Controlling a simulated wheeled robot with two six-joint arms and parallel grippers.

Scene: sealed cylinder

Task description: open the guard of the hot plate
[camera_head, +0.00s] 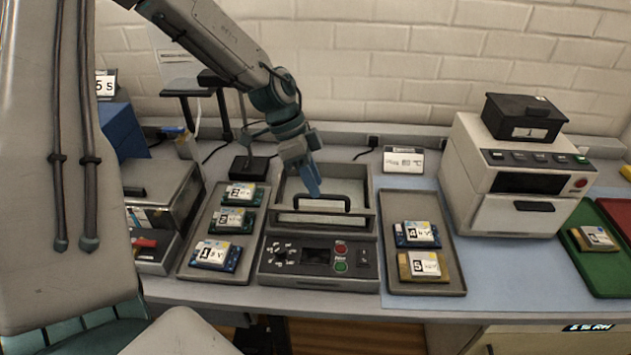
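The hot plate (318,258) stands in the middle of the bench, with its knobs, screen and red and green buttons facing me. Its guard (368,190) is a grey frame around a pale panel, with a black bar handle (338,200) near the front. The guard looks lowered over the plate. My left gripper (312,188) points down at the handle's left part, its blue fingertips just above or touching the bar. I cannot tell whether it is around the handle, or how far its fingers are apart. My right gripper is not in view.
A left tray (240,271) holds several numbered modules; a right tray (453,287) holds modules 4 and 5. A white instrument (470,190) with a black box (520,112) on top stands at the right. A green tray (605,279) lies at the far right.

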